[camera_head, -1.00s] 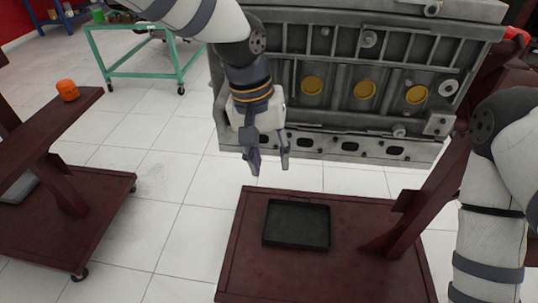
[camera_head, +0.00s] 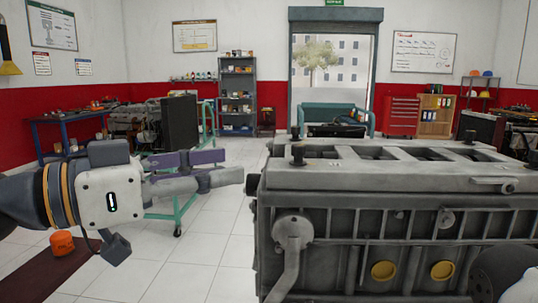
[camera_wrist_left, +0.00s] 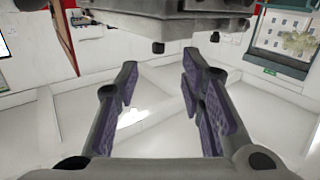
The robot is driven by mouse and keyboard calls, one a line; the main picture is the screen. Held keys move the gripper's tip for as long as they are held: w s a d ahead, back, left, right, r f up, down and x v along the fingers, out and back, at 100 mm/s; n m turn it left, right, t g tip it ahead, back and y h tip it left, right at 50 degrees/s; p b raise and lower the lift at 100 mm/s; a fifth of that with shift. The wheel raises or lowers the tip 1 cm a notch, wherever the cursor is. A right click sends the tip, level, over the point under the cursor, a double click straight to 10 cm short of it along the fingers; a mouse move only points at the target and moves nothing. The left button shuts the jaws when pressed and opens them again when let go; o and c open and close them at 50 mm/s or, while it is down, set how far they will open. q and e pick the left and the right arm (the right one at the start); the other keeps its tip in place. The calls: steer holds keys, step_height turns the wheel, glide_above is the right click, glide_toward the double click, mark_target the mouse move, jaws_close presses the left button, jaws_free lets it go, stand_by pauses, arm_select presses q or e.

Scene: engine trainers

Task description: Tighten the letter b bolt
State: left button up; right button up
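The grey engine block (camera_head: 400,215) fills the right of the head view. Dark bolts stand on its top: one at the near left corner (camera_head: 297,155), one behind it (camera_head: 294,132) and one at the far right (camera_head: 471,137). I cannot read any letter b, so I cannot tell which bolt carries it. My left gripper (camera_head: 228,167) is open and empty, pointing right, just left of the engine's near left corner. In the left wrist view its fingers (camera_wrist_left: 160,78) are apart, with part of the engine (camera_wrist_left: 190,22) along the top edge. My right gripper is out of view.
One of my arms shows at the lower right. A green-framed stand (camera_head: 180,212) is behind my left gripper. An orange object (camera_head: 62,243) sits on a dark red stand (camera_head: 55,272) at lower left. White floor lies open between the stand and the engine.

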mark_target(293, 147)
arm_select(q)
steer(key=shift+m, duration=0.3)
steer(key=x, duration=0.4)
steer(key=r+x, duration=0.1)
steer(key=x, duration=0.2)
steer(key=r+x, duration=0.1)
steer(key=x, duration=0.3)
steer(key=shift+w+d+f, duration=0.1)
steer(key=shift+w+d, duration=0.05)
steer(key=shift+d, duration=0.25)
steer(key=shift+c, duration=0.6)
jaws_close()
